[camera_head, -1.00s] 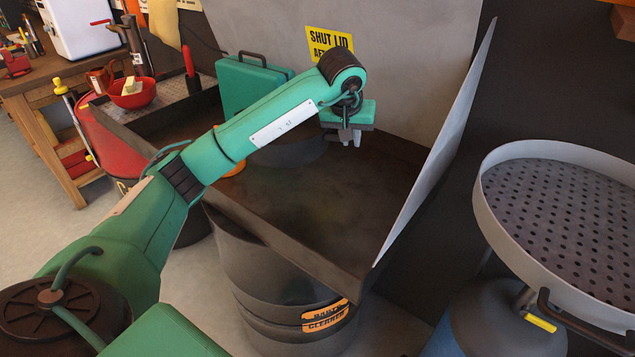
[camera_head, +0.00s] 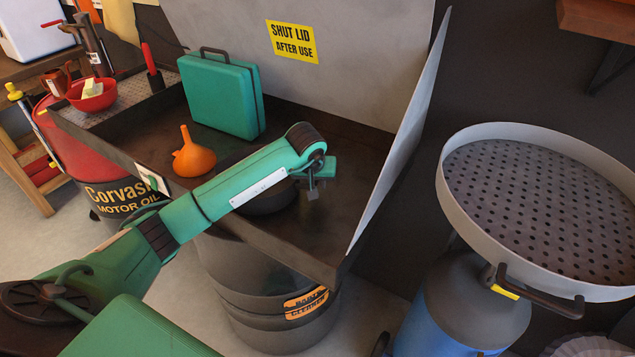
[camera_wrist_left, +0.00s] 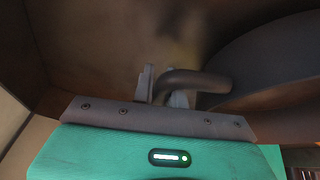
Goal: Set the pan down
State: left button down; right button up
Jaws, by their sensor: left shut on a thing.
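The dark round pan (camera_head: 272,201) is inside the dark basin (camera_head: 335,212) of the parts washer, partly hidden behind my left forearm. My left gripper (camera_head: 312,190) is at the pan's right side, low over the basin floor. In the left wrist view the gripper (camera_wrist_left: 162,88) is shut on the pan's bent handle (camera_wrist_left: 198,81), with the pan's body (camera_wrist_left: 275,62) to the right. The pan looks level and close to the floor; I cannot tell whether it touches. My right gripper is not in view.
An orange funnel (camera_head: 194,158) and a green case (camera_head: 220,95) stand in the basin, left of and behind the pan. The raised lid (camera_head: 375,60) and a slanted side panel (camera_head: 408,130) bound it. A perforated round tray (camera_head: 540,205) stands right. Basin floor right of the gripper is clear.

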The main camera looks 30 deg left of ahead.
pick_arm(q)
jog(key=shift+f, duration=0.45)
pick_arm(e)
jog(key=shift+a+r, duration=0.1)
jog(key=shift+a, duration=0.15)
pick_arm(q)
jog(key=c, duration=1.4)
grip_release()
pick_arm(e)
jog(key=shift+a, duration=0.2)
